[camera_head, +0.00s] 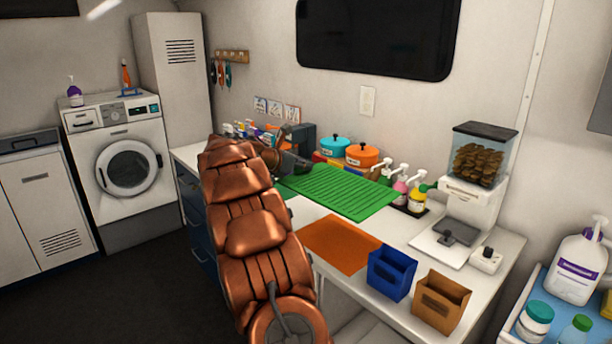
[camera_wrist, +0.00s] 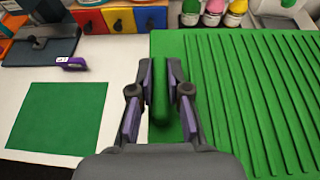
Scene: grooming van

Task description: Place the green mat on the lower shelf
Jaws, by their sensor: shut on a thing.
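The green mat (camera_head: 343,190) is ribbed and lies flat across the middle of the white counter, or just above it; I cannot tell which. In the wrist view the mat (camera_wrist: 255,95) fills the right side. My gripper (camera_wrist: 160,90) is shut on its left edge, with a raised green strip between the fingers. In the head view my gripper (camera_head: 287,160) is at the mat's left end, partly hidden by my copper arm. I cannot make out a lower shelf in either view.
A flat green square (camera_wrist: 60,118) lies left of the mat. An orange square (camera_head: 341,244), a blue bin (camera_head: 390,275) and a brown bin (camera_head: 440,303) are in front. Pots and pump bottles (camera_head: 400,185) stand behind the mat. A blue cart (camera_head: 553,300) with bottles stands right.

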